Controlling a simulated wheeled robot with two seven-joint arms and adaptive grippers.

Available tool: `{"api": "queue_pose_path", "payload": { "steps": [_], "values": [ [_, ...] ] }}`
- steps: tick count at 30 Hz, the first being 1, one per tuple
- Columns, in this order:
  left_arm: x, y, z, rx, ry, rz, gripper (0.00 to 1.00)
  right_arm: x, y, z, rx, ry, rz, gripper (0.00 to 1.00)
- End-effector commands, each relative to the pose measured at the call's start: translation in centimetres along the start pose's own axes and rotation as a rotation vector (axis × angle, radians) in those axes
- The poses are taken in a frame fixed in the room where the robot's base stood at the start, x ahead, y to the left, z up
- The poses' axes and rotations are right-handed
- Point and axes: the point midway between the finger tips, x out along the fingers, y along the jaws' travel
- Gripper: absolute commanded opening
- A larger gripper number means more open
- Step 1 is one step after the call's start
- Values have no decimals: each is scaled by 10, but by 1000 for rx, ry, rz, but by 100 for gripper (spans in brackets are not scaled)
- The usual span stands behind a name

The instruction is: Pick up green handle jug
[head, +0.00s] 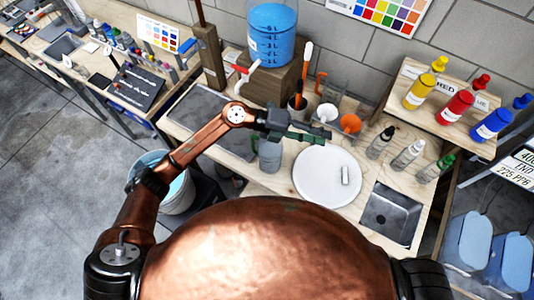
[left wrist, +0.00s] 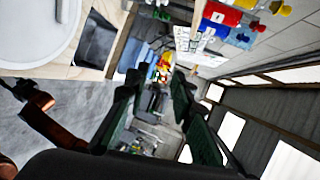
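A clear grey jug (head: 270,155) stands on the wooden bench, left of the white round plate. My left gripper (head: 318,132) is above and beside this jug, pointing right, and covers part of its top. A clear cup (head: 326,113) and an orange cup (head: 350,123) stand behind the gripper, near an orange handle (head: 320,83).
The white round plate (head: 312,188) holds a small white cylinder (head: 345,175). A blue water container (head: 270,40) stands on a wooden block behind. A bucket (head: 180,195) is on the floor at left.

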Motion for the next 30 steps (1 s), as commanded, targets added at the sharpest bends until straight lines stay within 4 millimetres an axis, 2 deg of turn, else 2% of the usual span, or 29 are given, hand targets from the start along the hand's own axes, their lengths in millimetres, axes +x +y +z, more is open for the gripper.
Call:
{"api": "queue_pose_path", "payload": {
  "steps": [2,3,5,7,9,12,15,19,30],
  "values": [
    [-2,41,-4,71,72,254,22,-1,0,0,0,0,0,31],
    [-10,63,-3,95,98,387,22,-1,0,0,0,0,0,31],
    [-30,94,4,117,119,582,22,-2,0,0,0,0,0,31],
    [-61,121,16,129,121,792,22,-2,0,-1,0,1,0,31],
    [-94,138,29,127,105,967,22,-2,0,-1,0,1,0,31],
    [-132,148,44,113,73,1146,22,-2,0,-1,0,1,0,31],
    [-154,152,52,99,51,1241,22,-2,-1,-1,1,1,-1,31],
    [-160,159,54,91,45,1273,22,-3,-3,-2,2,2,-3,31],
    [-144,207,54,92,46,1267,22,-8,-4,-3,3,3,-4,31]
  ]
}}
